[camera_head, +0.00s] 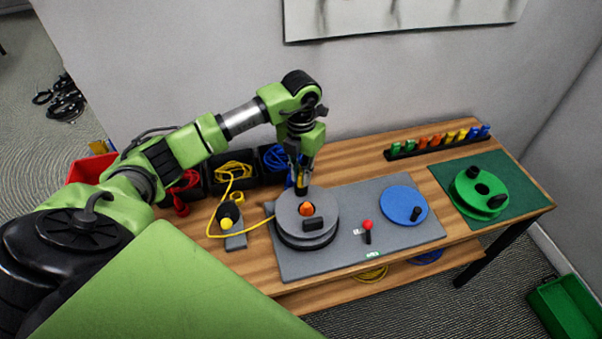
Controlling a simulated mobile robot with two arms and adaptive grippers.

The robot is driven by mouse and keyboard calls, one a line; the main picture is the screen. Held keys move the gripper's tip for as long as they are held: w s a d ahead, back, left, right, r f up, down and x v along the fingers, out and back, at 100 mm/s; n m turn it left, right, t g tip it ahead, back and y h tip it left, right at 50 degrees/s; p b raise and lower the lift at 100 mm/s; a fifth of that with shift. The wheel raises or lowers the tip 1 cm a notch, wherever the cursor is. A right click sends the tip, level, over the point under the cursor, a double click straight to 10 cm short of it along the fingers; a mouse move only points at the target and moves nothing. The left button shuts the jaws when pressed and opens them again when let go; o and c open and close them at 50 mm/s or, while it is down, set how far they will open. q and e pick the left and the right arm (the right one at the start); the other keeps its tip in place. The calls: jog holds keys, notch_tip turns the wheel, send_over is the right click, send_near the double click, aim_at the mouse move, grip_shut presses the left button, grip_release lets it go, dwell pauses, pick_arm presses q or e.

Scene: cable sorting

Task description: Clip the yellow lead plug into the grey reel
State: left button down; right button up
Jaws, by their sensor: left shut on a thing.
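The grey reel (292,222) lies on the grey mat, with an orange hub and a black block on its top face. The yellow lead (211,222) runs from a black bin, loops down over the wood and reaches the reel's left side. My left gripper (301,187) points down at the reel's back edge. It is shut on the yellow lead plug (299,181), of which only a little yellow shows between the fingers. I cannot tell whether the plug touches the reel. My right gripper is not in view.
Black bins with red, yellow (232,170) and blue cables stand behind. A green reel (482,192) lies farther right.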

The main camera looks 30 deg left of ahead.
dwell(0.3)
pick_arm(q)
jog(key=c, duration=1.9)
grip_release()
jog(key=shift+f, duration=0.1)
notch_tip(320, 180, up, 12)
